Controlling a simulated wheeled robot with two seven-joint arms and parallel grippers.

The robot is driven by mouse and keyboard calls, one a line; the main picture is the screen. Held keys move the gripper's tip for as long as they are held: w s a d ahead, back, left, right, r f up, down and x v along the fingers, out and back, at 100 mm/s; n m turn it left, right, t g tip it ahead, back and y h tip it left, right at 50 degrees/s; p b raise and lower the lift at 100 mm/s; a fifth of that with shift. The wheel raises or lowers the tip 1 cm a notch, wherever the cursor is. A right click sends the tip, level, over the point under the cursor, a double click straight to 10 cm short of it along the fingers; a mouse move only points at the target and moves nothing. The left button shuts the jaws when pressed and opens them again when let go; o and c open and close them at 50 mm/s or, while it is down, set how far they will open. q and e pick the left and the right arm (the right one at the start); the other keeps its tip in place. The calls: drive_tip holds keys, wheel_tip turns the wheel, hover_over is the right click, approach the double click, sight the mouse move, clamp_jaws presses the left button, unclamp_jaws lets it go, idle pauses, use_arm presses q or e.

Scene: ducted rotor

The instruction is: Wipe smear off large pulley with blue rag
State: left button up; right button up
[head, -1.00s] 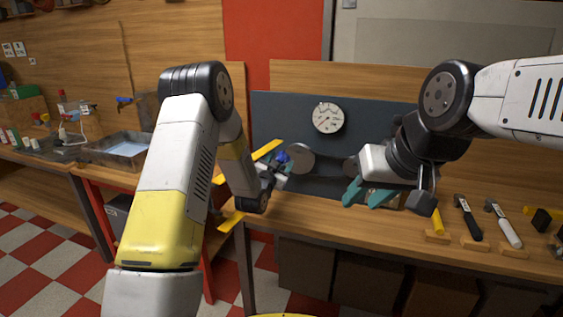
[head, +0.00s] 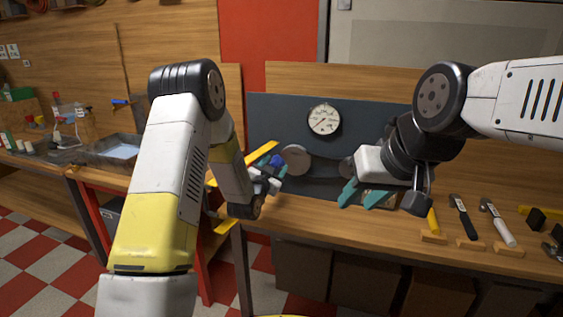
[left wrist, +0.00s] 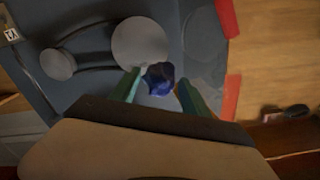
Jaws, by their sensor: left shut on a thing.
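The large pulley, a grey disc (head: 296,158), is on the dark panel above the bench. It also shows in the left wrist view (left wrist: 139,40), with a belt to a smaller disc. My left gripper (left wrist: 159,77) is shut on the blue rag (left wrist: 160,80), a crumpled dark blue bundle between its teal fingers. In the head view the rag (head: 277,160) is just left of the pulley. In the left wrist view it overlaps the disc's lower edge; I cannot tell whether they touch. I cannot make out the smear clearly. My right gripper (head: 357,203) is open and empty, its teal fingers apart.
A round white gauge (head: 324,119) is on the panel above the pulleys. The smaller disc (left wrist: 58,64) is partly behind my right gripper in the head view. Hammers (head: 464,217) lie on the bench at right. A metal tray (head: 116,150) is at left.

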sight(292, 152)
use_arm(q)
drive_tip(key=x, duration=0.6)
drive_tip(key=shift+w, duration=0.25)
drive_tip(key=shift+x, duration=1)
idle(0.6)
drive_tip(key=shift+d, duration=0.15)
drive_tip(key=shift+s+d, duration=0.4)
drive_tip(key=shift+d, duration=0.75)
drive_tip(key=shift+s+d, duration=0.4)
drive_tip(key=shift+d, duration=0.8)
drive_tip(key=shift+s+d, duration=0.4)
drive_tip(key=shift+d, duration=0.75)
drive_tip(key=shift+w+a+r, duration=0.1)
drive_tip(key=shift+w+a, duration=0.2)
drive_tip(key=shift+a, duration=0.45)
drive_tip(key=shift+w+a, duration=0.25)
drive_tip(key=shift+a, duration=0.5)
drive_tip(key=shift+w+a, duration=0.3)
drive_tip(key=shift+a, duration=0.45)
drive_tip(key=shift+w+a, duration=0.2)
drive_tip(key=shift+a, duration=0.55)
drive_tip(key=shift+w+a, duration=0.2)
drive_tip(key=shift+a, duration=0.55)
drive_tip(key=shift+d, duration=0.1)
